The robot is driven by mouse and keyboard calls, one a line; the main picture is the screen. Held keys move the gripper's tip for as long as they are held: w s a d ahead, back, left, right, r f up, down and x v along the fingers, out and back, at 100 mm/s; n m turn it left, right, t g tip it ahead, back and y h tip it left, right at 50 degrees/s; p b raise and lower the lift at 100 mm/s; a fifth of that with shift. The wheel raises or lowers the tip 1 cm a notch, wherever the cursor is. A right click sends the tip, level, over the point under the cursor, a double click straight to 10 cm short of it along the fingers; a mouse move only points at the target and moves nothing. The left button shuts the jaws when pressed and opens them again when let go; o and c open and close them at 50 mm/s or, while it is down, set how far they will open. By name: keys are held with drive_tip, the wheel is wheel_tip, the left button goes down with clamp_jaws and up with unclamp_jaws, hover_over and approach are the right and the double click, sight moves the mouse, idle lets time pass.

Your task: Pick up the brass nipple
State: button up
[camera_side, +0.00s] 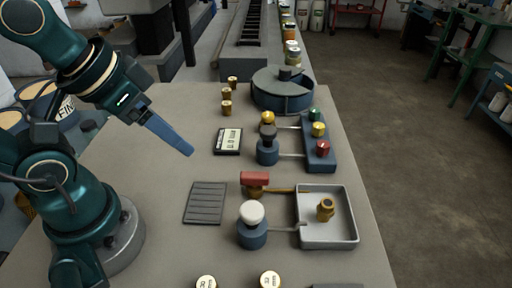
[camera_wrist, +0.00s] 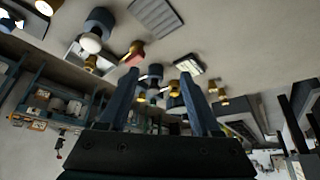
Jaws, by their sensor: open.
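A short brass fitting with a dark bore, which looks like the brass nipple (camera_side: 325,209), stands in a shallow grey square tray (camera_side: 347,242) at the right of the bench. In the wrist view the nipple (camera_wrist: 90,62) is small, in the tray at upper left. My gripper (camera_side: 186,151) is well to the left of the tray and above the bench, pointing down to the right. In the wrist view its two blue fingers (camera_wrist: 158,75) stand apart with nothing held between them.
A red-handled brass valve (camera_side: 255,184) and a white-knobbed blue post (camera_side: 252,234) stand left of the tray. Behind are a dark-knobbed post (camera_side: 267,150), a block with coloured knobs (camera_side: 320,153) and a round drum (camera_side: 282,98). A ribbed mat (camera_side: 206,202) lies flat near my base.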

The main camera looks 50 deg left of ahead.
drive_tip(key=w+a+r+m+t, duration=0.2)
drive_tip(key=w+r+t, duration=0.4)
drive_tip(key=w, duration=0.5)
drive_tip(key=m+g+h, duration=0.2)
drive_tip(key=m+h, duration=0.8)
drive_tip(key=h, duration=0.1)
hover_over(328, 203)
drive_tip(key=a, duration=0.5)
wheel_tip(328, 203, down, 12)
drive_tip(key=f, duration=0.2)
drive_tip(key=s+f+g, duration=0.1)
drive_tip(key=f, duration=0.1)
drive_tip(key=s+d+f+g, duration=0.1)
drive_tip(key=shift+s+d+f+n, duration=0.1)
drive_tip(key=shift+s+f+n, duration=0.15)
drive_tip(key=shift+f+n, duration=0.15)
drive_tip(key=shift+x, duration=2.5)
drive_tip(key=shift+f, duration=0.15)
clamp_jaws()
